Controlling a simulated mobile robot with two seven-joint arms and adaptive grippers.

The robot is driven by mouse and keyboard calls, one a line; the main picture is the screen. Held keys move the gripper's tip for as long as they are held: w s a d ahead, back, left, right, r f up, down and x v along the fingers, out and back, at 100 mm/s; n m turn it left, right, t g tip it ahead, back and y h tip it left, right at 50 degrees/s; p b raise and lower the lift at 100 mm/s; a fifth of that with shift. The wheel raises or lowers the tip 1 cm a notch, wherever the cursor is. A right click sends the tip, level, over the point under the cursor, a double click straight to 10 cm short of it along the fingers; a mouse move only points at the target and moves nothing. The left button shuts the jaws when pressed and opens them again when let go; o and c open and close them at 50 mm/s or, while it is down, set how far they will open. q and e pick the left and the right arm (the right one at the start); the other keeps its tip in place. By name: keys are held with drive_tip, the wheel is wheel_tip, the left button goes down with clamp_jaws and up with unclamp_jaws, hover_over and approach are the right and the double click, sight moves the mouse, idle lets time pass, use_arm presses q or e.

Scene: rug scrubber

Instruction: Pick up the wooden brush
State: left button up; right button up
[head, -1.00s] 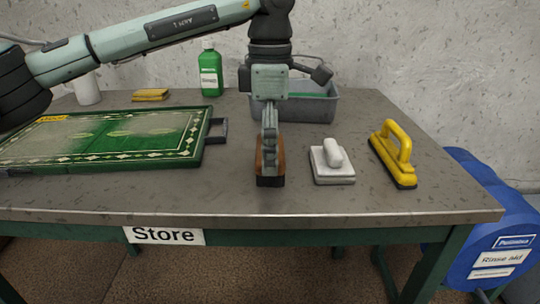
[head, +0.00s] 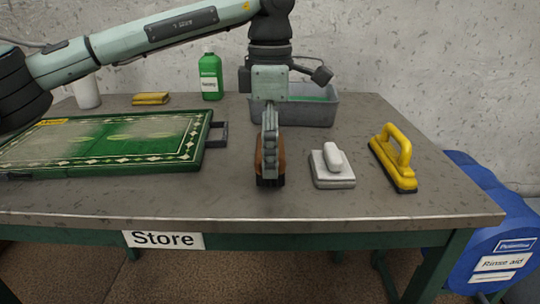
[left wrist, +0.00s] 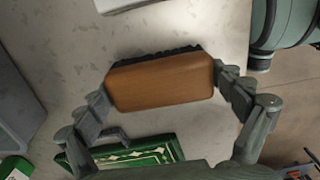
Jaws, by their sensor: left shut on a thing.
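The wooden brush (head: 282,158) has a brown wooden back and dark bristles. It is at the front middle of the grey table, below my left gripper (head: 270,150). In the left wrist view the brush (left wrist: 160,80) lies between the two fingers of my left gripper (left wrist: 163,85), with a fingertip against each short end. The gripper is shut on it. In the head view the fingers hide part of the brush, and I cannot tell whether its bristles touch the table. My right gripper is not in view.
A white scrubber (head: 332,168) and a yellow-handled brush (head: 394,160) stand to the right. A green rug on a board (head: 100,142) lies left. Behind are a grey tub (head: 318,112), a green bottle (head: 210,77) and a yellow sponge (head: 150,98). A blue barrel (head: 490,220) stands right.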

use_arm(q)
drive_tip(key=r, duration=0.2)
drive_tip(key=a+r, duration=0.1)
drive_tip(key=shift+s+r, duration=0.35)
drive_tip(key=shift+r, duration=0.05)
drive_tip(key=s+a+r+b, duration=0.1)
drive_tip(key=s+a+r, duration=0.5)
drive_tip(key=a, duration=0.2)
drive_tip(key=shift+s+r, duration=0.15)
drive_tip(key=shift+s, duration=0.2)
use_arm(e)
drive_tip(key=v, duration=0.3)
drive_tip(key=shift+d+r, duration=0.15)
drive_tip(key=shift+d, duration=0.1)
use_arm(q)
drive_tip(key=o, duration=0.6)
drive_tip(key=c, duration=0.7)
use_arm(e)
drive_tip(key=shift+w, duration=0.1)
